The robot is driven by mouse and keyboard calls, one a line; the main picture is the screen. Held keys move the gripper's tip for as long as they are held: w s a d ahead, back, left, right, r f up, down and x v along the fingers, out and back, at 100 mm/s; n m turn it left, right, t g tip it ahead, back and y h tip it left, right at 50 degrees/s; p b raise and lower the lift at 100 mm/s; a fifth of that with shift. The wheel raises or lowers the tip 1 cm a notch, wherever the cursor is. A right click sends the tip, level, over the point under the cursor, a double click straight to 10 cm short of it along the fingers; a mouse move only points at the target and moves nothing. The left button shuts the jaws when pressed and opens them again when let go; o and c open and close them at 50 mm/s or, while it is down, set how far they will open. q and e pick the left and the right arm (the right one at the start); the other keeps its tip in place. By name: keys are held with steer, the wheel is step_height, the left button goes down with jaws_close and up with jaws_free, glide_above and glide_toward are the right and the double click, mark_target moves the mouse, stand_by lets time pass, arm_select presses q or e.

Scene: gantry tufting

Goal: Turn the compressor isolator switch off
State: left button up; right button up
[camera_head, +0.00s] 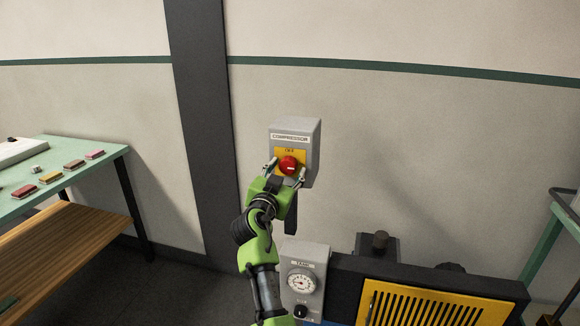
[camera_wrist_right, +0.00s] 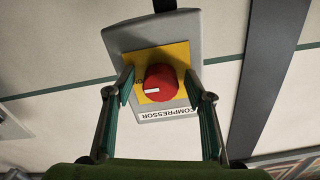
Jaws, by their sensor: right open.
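The compressor isolator switch is a grey wall box (camera_head: 309,133) labelled COMPRESSOR, with a yellow plate and a round red knob (camera_head: 288,165). In the right wrist view the red knob (camera_wrist_right: 161,82) carries a white mark and sits on the yellow plate (camera_wrist_right: 180,56). My right gripper (camera_head: 287,172) is open at the box, its fingers on either side of the knob. In the right wrist view the open fingers (camera_wrist_right: 160,88) stand apart from the knob, with a gap on each side. The lettering on the yellow plate is partly hidden. My left gripper is not in view.
Below the switch stand a grey TANK gauge box (camera_head: 301,282) and a dark machine with a yellow vented panel (camera_head: 418,305). A green-topped table (camera_head: 105,152) with small coloured blocks stands at the left. A dark post (camera_head: 203,130) runs up the wall. Another green table edge (camera_head: 545,235) shows at the right.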

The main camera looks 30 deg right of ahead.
steer(key=shift+s+a+r, duration=0.1)
steer(key=shift+a, duration=0.1)
steer(key=c, duration=1.1)
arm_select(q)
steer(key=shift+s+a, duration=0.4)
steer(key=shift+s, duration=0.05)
